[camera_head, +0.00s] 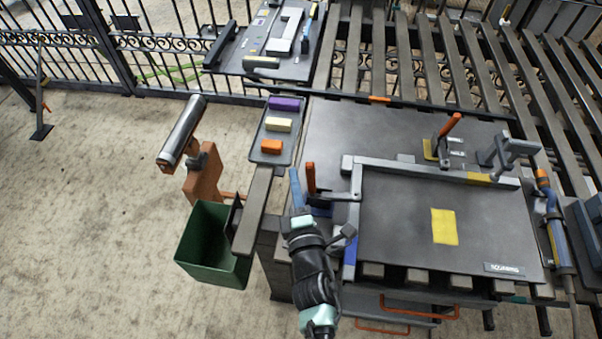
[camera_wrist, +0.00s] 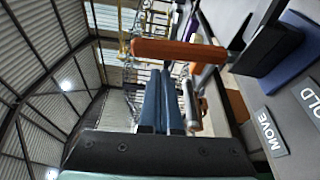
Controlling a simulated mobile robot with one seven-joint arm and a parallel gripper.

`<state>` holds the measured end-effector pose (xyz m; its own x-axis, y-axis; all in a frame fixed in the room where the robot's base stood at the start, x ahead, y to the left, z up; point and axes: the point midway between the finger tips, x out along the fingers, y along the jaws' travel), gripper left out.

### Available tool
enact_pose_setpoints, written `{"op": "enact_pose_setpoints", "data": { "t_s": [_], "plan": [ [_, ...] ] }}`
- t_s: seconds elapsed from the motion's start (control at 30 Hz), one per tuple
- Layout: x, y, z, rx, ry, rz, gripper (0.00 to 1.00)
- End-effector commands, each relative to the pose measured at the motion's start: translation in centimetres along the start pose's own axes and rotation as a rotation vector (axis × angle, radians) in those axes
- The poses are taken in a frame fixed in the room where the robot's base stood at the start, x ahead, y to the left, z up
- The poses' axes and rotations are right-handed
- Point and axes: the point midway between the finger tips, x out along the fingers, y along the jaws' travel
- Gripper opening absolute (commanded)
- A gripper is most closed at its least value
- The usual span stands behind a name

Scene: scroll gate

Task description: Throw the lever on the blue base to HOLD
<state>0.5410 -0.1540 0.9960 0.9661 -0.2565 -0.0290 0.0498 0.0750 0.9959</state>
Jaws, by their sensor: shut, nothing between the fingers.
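The lever with the orange handle (camera_head: 311,178) stands roughly upright on the blue base (camera_head: 318,210), at the left edge of the grey worktable. In the wrist view the orange handle (camera_wrist: 178,52) lies across, just beyond my fingertips, and the dark lever pivot and blue base (camera_wrist: 270,68) are at the right. A MOVE label (camera_wrist: 271,132) and a partly cut-off HOLD label (camera_wrist: 306,97) sit beside the base. My gripper (camera_head: 295,174) has its blue fingers shut and empty, just left of the handle. I cannot tell whether they touch it.
A second orange lever (camera_head: 449,126) stands on a yellow base at the back. A grey frame (camera_head: 440,173) surrounds a yellow patch (camera_head: 444,226). A tray (camera_head: 266,154) with coloured blocks, a green bin (camera_head: 213,250) and a scanner-like post (camera_head: 184,132) stand at the left.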

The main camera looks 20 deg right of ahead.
Motion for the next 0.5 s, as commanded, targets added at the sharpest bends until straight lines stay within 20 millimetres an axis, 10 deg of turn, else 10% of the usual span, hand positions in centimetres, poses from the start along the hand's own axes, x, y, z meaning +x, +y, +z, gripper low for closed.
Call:
{"op": "enact_pose_setpoints", "data": {
  "t_s": [0.5],
  "plan": [
    [-0.48,-0.06,1.25,0.002,0.001,0.000,0.00]
  ]
}}
